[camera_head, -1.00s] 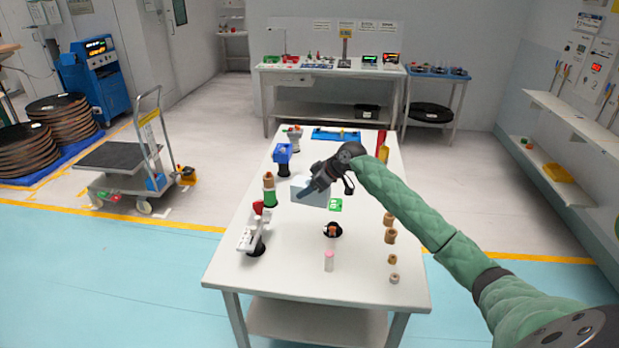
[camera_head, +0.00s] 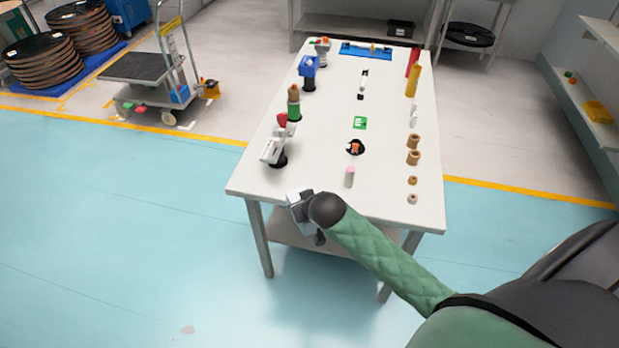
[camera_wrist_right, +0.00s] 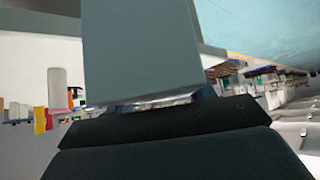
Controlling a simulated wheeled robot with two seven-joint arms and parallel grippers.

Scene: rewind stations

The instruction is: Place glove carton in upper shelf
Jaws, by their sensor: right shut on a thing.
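The glove carton is a pale grey-blue box (camera_head: 301,216), mostly hidden behind my right wrist in the head view. My right gripper (camera_head: 306,203) is shut on it and holds it beyond the near edge of the table, clear of the tabletop. In the right wrist view the carton (camera_wrist_right: 143,50) fills the upper middle, against the dark gripper body. The upper shelf (camera_head: 606,36) is a pale board on the right wall, cut off by the picture's edge. My left gripper is not in view.
The white table (camera_head: 320,165) carries a row of small tools on the left and several brown rolls (camera_head: 413,157) on the right. A lower shelf (camera_head: 575,95) holds a yellow item (camera_head: 598,112). A trolley (camera_head: 150,75) stands at the left. Floor between table and shelf is clear.

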